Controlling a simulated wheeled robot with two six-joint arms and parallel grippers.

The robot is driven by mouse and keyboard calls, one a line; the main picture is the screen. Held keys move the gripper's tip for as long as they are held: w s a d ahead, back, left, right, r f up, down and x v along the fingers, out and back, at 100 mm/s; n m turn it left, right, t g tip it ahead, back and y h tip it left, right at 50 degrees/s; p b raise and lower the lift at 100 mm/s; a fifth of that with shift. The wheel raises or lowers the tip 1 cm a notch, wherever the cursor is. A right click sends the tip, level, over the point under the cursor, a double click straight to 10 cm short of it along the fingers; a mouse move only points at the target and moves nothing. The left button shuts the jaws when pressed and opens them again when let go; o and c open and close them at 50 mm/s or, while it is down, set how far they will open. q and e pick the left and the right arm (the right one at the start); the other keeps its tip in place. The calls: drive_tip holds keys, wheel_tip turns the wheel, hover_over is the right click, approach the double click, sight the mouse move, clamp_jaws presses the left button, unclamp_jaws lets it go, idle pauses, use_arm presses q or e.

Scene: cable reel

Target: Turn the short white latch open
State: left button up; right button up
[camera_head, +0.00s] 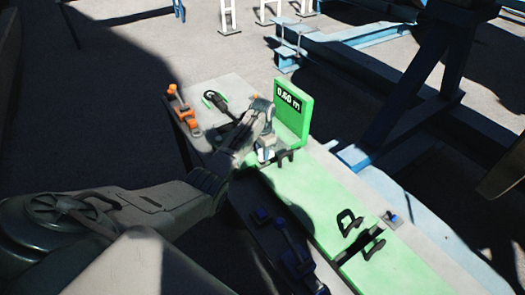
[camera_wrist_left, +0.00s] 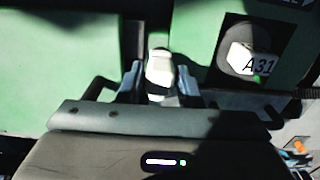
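The short white latch (camera_wrist_left: 160,72) shows in the left wrist view, on a green surface with a dark gap behind it. My left gripper (camera_wrist_left: 160,84) has one finger on each side of the latch. The fingers are very near its sides, and whether they touch it is unclear. In the head view my left gripper (camera_head: 266,148) is low at the foot of the green upright plate (camera_head: 293,112) marked "0.60 m". It mostly hides the latch there. My right gripper is not in view.
A green bench top (camera_head: 330,215) with black handles (camera_head: 348,222) runs toward the lower right. Orange hardware (camera_head: 180,104) and a black tool (camera_head: 215,99) lie at the bench's far left. A white part marked A31 (camera_wrist_left: 240,60) sits right of the latch.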

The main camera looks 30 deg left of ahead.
use_arm(q)
drive_tip(key=c, duration=0.6)
drive_tip(key=shift+o, duration=0.2)
